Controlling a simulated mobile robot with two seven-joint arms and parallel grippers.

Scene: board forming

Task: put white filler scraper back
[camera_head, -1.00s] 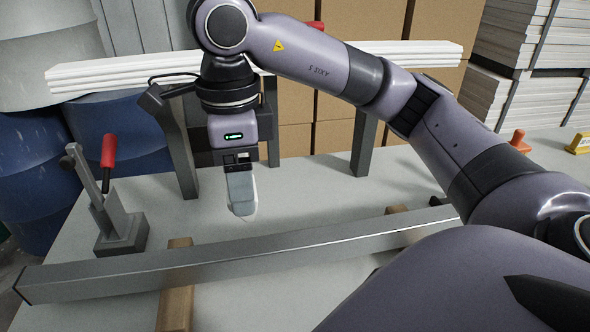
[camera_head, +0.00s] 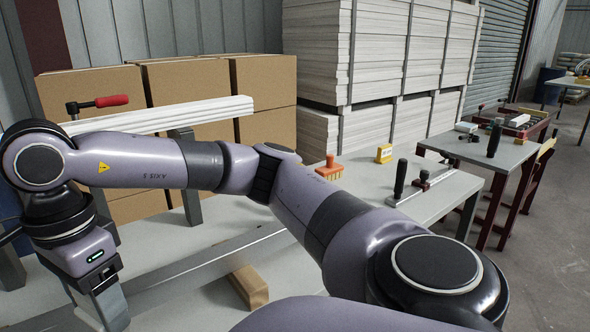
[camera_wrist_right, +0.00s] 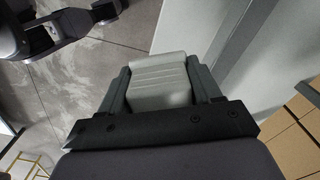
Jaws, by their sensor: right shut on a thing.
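My right gripper (camera_head: 112,308) is low at the left edge of the head view, above the near-left part of the grey table (camera_head: 300,255). In the right wrist view it is shut on a pale, ridged piece, the white filler scraper (camera_wrist_right: 160,82), with a dark finger on each side of it. The scraper points away from the wrist over grey floor and a pale surface. In the head view the scraper cannot be made out. My left gripper is not in view.
A wooden block (camera_head: 249,287) and a long metal bar lie on the table. An orange brush (camera_head: 329,168), a yellow box (camera_head: 384,153) and a black-handled tool (camera_head: 400,180) stand towards its right end.

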